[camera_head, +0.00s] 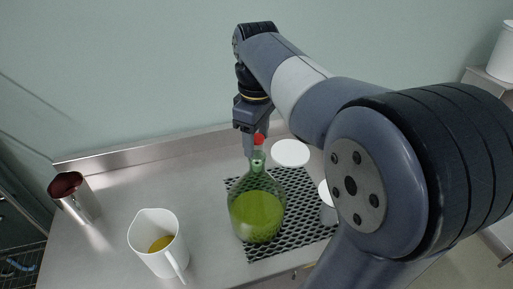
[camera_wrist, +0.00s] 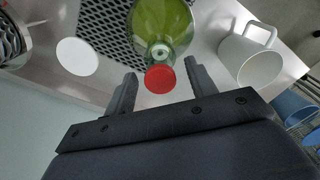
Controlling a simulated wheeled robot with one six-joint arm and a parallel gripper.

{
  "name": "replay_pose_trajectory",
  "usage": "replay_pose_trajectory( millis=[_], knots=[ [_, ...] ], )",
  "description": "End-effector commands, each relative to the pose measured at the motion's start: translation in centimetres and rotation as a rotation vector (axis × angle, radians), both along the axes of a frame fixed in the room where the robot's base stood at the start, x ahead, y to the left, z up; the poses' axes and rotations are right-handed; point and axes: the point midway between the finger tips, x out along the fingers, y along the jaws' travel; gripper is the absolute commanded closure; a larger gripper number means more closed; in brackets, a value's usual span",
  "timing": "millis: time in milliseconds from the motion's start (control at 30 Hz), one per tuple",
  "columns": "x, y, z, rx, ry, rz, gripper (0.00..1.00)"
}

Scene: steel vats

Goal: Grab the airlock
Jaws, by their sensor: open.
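The airlock (camera_head: 258,139) shows as a red-topped piece at the mouth of a glass bottle (camera_head: 257,212) of green liquid. In the wrist view the round red top (camera_wrist: 160,78) lies between the two fingers of my gripper (camera_wrist: 160,70), with a gap on each side. My gripper (camera_head: 250,143) is open, pointing down over the bottle's neck, and holds nothing. The bottle stands upright on a dark mesh mat (camera_head: 295,190). The airlock's lower part is hard to make out.
A white pitcher (camera_head: 152,228) with yellow liquid stands left of the bottle. A steel cup (camera_head: 78,203), dark red inside, is farther left. A white disc (camera_head: 290,152) is behind right of the bottle. My arm hides the counter's right part. Bare steel lies behind the pitcher.

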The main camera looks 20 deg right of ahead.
Motion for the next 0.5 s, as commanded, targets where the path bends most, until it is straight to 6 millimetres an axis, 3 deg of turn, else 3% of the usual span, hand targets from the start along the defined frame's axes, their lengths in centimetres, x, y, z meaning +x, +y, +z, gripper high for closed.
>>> replay_pose_trajectory(
  millis=[300, 500],
  knots=[
    [0.0, 0.01, -0.68, 0.0, 0.0, 0.0, 0.47],
    [0.0, 0.01, -0.66, 0.0, 0.0, 0.0, 0.62]
  ],
)
